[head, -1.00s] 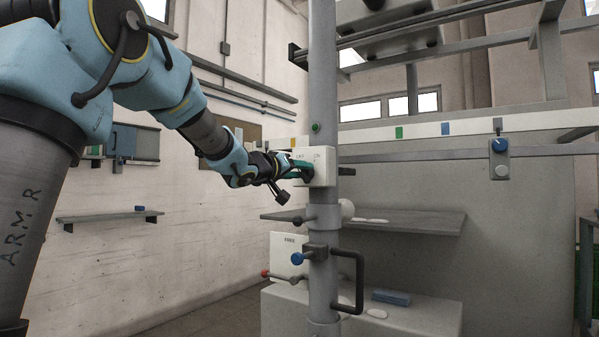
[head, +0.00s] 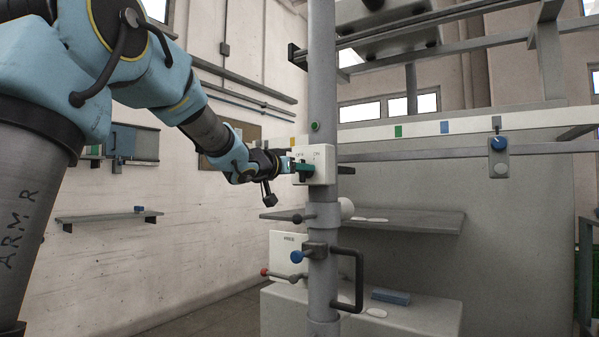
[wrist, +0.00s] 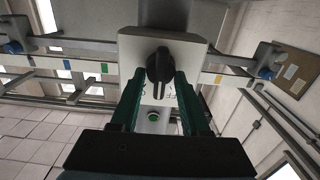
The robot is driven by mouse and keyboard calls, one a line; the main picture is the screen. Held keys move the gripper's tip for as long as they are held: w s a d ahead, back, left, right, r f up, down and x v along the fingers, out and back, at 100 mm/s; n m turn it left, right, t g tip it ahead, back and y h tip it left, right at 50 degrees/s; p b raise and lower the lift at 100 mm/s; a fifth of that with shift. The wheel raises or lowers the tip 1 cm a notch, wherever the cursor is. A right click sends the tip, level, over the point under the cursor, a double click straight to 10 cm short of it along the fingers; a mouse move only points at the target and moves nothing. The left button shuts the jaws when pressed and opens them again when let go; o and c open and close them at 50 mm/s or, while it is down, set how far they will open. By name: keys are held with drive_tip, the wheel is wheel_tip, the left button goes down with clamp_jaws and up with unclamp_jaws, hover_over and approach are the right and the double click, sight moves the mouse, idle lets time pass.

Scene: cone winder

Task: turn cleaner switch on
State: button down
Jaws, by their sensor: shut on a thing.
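The switch is a white box (head: 322,154) on a grey upright post, with OFF at its left and ON at its right. Its dark rotary knob (wrist: 160,66) is seen in the wrist view, its handle along the picture's vertical between my teal fingers. My gripper (head: 303,171) reaches the box from the left and its fingers cover the knob in the head view. In the wrist view my gripper (wrist: 160,80) is shut on the knob, one finger on each side. The labels are partly hidden by the fingers there. A green lamp (head: 315,127) sits on the post above the box.
A grey shelf (head: 420,221) lies behind the post. A blue-knobbed switch (head: 499,145) is on the rail at right.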

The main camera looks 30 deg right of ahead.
drive_tip(key=m+b, duration=0.2)
drive_tip(key=m, duration=0.4)
drive_tip(key=shift+s+d, duration=0.1)
drive_tip(key=shift+s, duration=0.05)
idle(0.4)
drive_tip(key=shift+c, duration=1.9)
unclamp_jaws()
drive_tip(key=b+v, duration=0.2)
drive_tip(key=v, duration=0.9)
drive_tip(key=shift+d, duration=0.1)
